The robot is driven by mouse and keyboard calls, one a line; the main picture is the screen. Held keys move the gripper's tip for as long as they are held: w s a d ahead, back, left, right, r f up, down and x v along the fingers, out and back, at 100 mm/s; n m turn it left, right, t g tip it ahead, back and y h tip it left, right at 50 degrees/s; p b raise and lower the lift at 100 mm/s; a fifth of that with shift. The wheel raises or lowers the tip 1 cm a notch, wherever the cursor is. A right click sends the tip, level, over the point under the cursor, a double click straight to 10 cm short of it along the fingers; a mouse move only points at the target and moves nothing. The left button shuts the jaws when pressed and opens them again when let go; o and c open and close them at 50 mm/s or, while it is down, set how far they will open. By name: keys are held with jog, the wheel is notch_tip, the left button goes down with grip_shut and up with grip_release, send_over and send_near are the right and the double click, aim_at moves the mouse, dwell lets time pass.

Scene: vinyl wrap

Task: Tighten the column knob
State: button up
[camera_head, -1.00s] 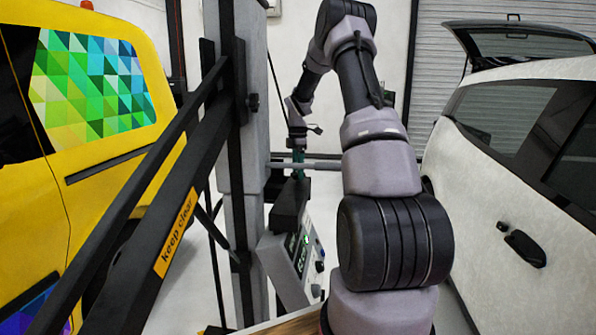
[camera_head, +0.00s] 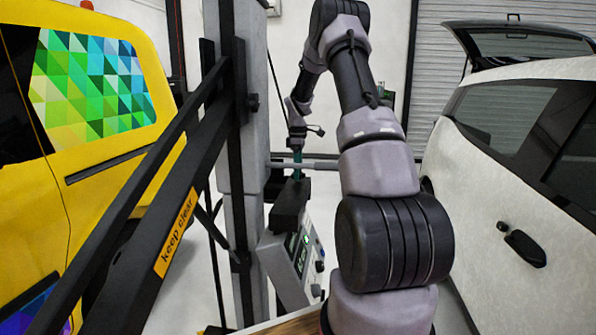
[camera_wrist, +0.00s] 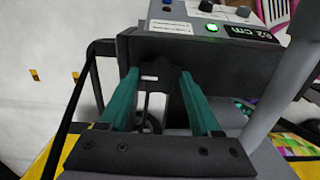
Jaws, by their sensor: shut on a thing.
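The exact contact is hard to see. The control box (camera_wrist: 225,18) shows a green light and "62 cm".
A grey horizontal bar (camera_head: 318,164) runs right from the column, close beside my gripper. A dark diagonal beam (camera_head: 150,245) marked "keep clear" crosses the left. A yellow vehicle (camera_head: 105,150) stands left, a white car (camera_head: 480,195) right.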

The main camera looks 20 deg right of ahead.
dwell(0.3)
jog(key=o, duration=1.4)
jog(key=shift+c, duration=0.2)
jog(key=shift+r, duration=0.15)
notch_tip(320, 180, up, 11)
jog(key=shift+f, duration=0.2)
